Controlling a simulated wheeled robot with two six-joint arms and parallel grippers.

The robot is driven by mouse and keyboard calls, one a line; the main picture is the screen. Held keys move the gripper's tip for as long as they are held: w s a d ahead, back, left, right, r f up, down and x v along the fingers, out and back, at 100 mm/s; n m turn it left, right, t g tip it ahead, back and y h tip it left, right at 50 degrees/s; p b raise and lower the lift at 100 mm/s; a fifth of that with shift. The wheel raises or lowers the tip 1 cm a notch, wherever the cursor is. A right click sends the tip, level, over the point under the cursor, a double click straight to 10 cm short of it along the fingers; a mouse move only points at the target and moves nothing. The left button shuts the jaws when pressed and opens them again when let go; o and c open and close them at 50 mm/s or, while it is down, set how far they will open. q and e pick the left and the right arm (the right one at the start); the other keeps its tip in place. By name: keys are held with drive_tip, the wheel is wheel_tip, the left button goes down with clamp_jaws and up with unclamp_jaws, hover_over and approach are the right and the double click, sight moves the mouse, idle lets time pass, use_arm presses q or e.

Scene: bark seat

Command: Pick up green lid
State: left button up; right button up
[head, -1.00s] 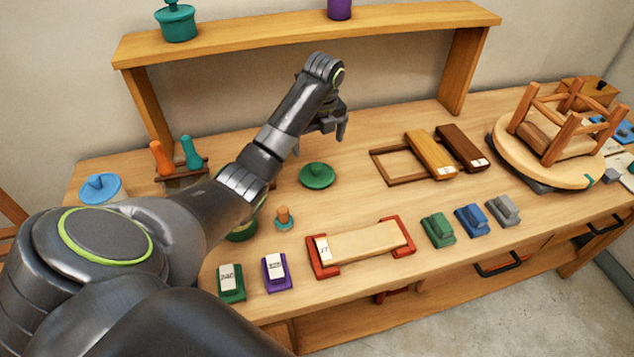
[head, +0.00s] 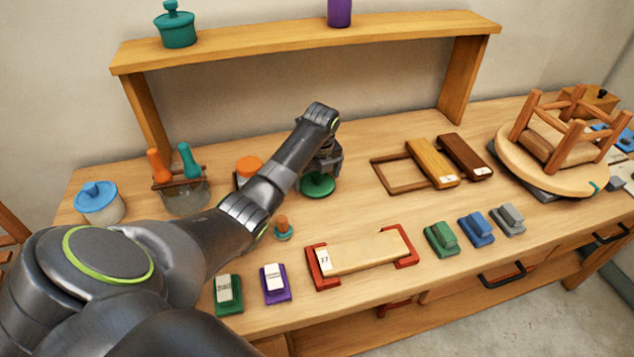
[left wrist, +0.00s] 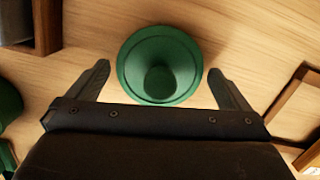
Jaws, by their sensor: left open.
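The green lid (head: 318,187) lies on the workbench near the middle, right under my left gripper (head: 322,172). It is round with a knob in its centre, and the gripper hides part of it in the head view. In the left wrist view the lid (left wrist: 160,64) shows whole, with its knob facing the camera. My left gripper (left wrist: 160,88) is open there, with one finger on each side of the lid's near part. I cannot tell whether the fingers touch it. My right gripper is not in view.
An empty wooden frame (head: 378,177) and wooden blocks (head: 433,162) lie right of the lid. A blue-lidded jar (head: 100,205), a glass jar with tools (head: 185,194) and an orange lid (head: 249,168) stand to the left. A shelf (head: 300,38) spans behind. A red-ended board (head: 362,250) lies in front.

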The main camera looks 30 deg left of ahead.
use_arm(q)
drive_tip(key=c, duration=0.7)
drive_tip(key=shift+r, duration=0.1)
